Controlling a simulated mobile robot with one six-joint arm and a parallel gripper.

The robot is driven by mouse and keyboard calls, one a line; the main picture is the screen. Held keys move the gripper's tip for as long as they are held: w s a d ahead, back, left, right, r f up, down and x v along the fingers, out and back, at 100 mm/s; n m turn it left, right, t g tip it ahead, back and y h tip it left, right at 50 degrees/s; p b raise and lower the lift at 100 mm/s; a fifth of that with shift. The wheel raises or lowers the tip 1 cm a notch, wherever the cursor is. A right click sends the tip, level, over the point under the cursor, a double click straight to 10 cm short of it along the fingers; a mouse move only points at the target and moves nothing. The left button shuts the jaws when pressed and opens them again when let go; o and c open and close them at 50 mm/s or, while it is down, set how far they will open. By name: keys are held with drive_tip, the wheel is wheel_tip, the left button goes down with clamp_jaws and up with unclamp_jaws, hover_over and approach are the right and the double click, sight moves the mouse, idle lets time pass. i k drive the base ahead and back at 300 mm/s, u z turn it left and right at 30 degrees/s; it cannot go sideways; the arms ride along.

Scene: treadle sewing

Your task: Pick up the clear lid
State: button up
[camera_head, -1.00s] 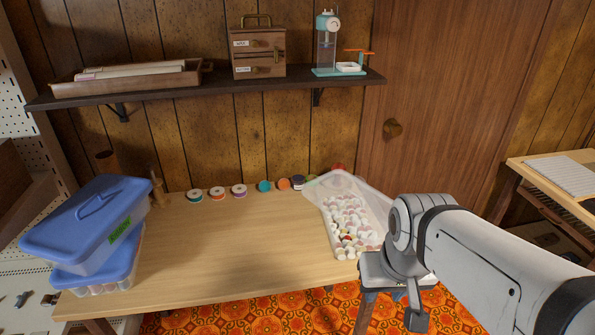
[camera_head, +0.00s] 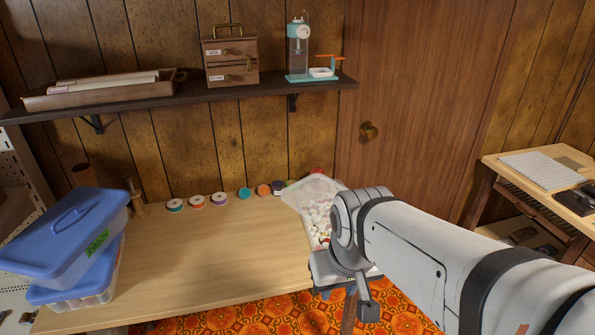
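A clear, translucent lid-like piece (camera_head: 297,194) shows at the back left of an open clear bin on the right end of the wooden table. I cannot tell whether it is a separate lid or the bin's wall. The bin holds many small white pieces (camera_head: 318,221), with a few red ones. My arm hides the bin's right side. My gripper (camera_head: 345,295) hangs at the table's front right corner, in front of the bin and apart from the clear piece. Its fingertips are partly hidden, and I cannot tell whether they are open.
Several thread spools (camera_head: 198,202) line the back edge. The middle of the table (camera_head: 200,250) is clear. A wall shelf (camera_head: 200,95) hangs above, and a desk (camera_head: 545,180) stands at right.

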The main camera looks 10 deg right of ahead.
sight(312, 196)
drive_tip(key=i, duration=0.95)
drive_tip(key=u, duration=0.05)
